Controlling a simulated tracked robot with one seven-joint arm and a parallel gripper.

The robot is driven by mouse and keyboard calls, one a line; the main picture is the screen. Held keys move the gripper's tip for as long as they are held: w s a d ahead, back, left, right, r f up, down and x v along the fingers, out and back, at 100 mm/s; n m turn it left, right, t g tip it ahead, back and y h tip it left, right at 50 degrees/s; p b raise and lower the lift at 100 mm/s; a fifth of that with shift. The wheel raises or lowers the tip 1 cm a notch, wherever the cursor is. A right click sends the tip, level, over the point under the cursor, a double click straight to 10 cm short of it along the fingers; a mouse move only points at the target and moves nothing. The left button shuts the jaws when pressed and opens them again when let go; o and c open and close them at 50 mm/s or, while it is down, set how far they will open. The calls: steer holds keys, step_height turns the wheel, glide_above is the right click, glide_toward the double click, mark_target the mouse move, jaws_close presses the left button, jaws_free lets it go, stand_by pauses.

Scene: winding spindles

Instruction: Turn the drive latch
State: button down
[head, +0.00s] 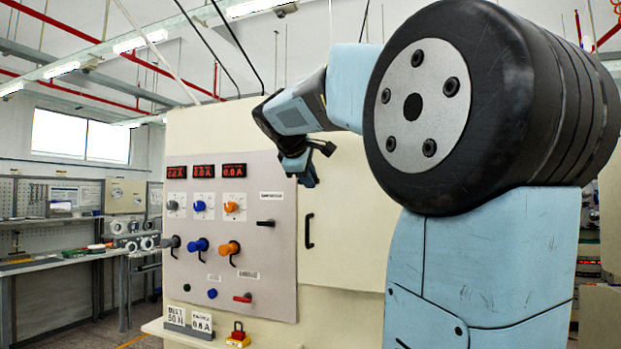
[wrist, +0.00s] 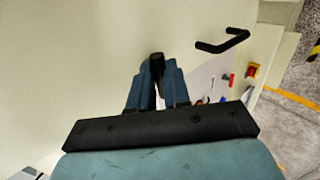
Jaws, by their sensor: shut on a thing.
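My gripper (head: 307,177) is up at the cabinet front, near the upper right edge of the control panel. In the wrist view its two blue fingers (wrist: 157,78) are shut on a small black piece (wrist: 156,62) that shows between their tips. I cannot tell whether that piece is fixed to the cabinet. A horizontal black lever (head: 266,223) sits at the panel's right side under a small label, below and left of my gripper. The label is too small to read, so I cannot tell which is the drive latch.
The panel (head: 215,275) carries grey, blue and orange knobs and cranks, displays and a red lever (head: 243,298). A black door handle (head: 309,231) stands out below my gripper and shows in the wrist view (wrist: 222,42). A red-and-yellow switch (head: 238,336) sits on the ledge.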

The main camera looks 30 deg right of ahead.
stand_by(0.4)
steer(key=c, duration=1.1)
jaws_free()
steer(key=v, duration=1.3)
steer(key=shift+s+a, duration=0.2)
steer(key=shift+a, duration=0.1)
steer(key=s+a+f+m+y, duration=0.2)
steer(key=s+f, duration=0.3)
steer(key=f, duration=0.8)
steer(key=s+a+f+m+y, duration=0.3)
steer(key=s+f, duration=0.3)
steer(key=f, duration=0.7)
steer(key=s+a+f+m+g+y, duration=0.1)
steer(key=s+f, duration=0.5)
steer(key=f, duration=0.7)
steer(key=a+m+y, duration=0.1)
steer(key=a+y, duration=0.1)
steer(key=a, duration=0.1)
steer(key=shift+s+m+y, duration=0.2)
steer(key=shift+m+y, duration=0.1)
steer(key=shift+y, duration=0.1)
